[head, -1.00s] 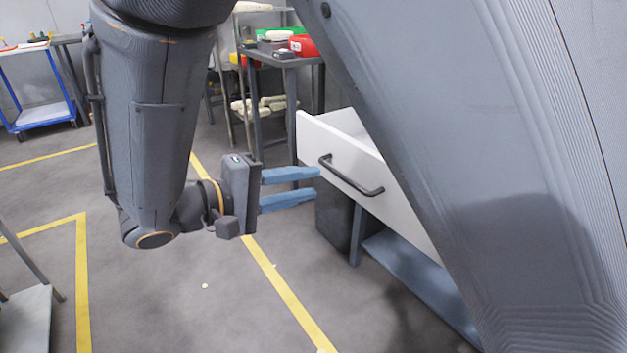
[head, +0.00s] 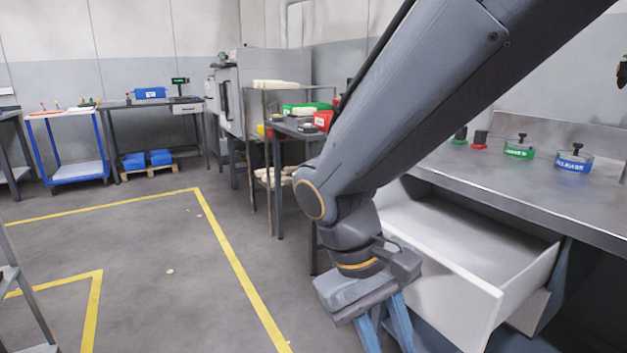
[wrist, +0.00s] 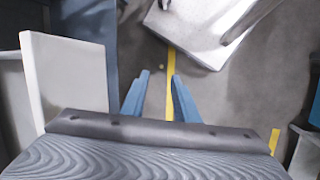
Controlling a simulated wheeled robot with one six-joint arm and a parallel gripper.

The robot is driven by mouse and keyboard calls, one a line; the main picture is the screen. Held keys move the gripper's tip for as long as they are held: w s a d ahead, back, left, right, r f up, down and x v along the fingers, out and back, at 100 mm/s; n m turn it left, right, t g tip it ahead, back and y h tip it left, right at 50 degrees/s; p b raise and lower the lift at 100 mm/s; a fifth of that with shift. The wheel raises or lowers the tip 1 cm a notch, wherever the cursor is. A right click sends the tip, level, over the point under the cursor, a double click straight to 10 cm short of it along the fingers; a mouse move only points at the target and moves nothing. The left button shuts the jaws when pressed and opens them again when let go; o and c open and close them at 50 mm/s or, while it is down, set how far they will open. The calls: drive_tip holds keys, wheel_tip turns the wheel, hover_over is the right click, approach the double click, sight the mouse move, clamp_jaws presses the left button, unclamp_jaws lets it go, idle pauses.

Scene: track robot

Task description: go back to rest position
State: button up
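My gripper (head: 384,330) hangs in front of the open white drawer (head: 432,302), its blue fingers pointing down. In the head view the fingertips run off the bottom edge. In the wrist view my gripper (wrist: 160,76) has its two fingers apart with nothing between them; floor and a yellow line show behind. The drawer sticks out from under the grey workbench (head: 575,205), and its visible inside looks empty. My arm hides part of the drawer.
A shelf table with red and green bins (head: 323,120) is behind my arm. A blue-framed cart (head: 78,172) stands at the back left. The floor (head: 150,265) at left is open.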

drive_tip(key=d+r+m+y+p, duration=0.2)
drive_tip(key=d+r+p, duration=0.2)
drive_tip(key=r+p, duration=0.3)
drive_tip(key=s+d+r+m+t+y+p, duration=0.1)
drive_tip(key=d+r+p, duration=0.3)
drive_tip(key=p, duration=1)
wheel_tip(320, 180, up, 3)
drive_tip(key=shift+s+d+m+y, duration=0.15)
drive_tip(key=shift+d+m+y, duration=0.2)
drive_tip(key=shift+m, duration=0.45)
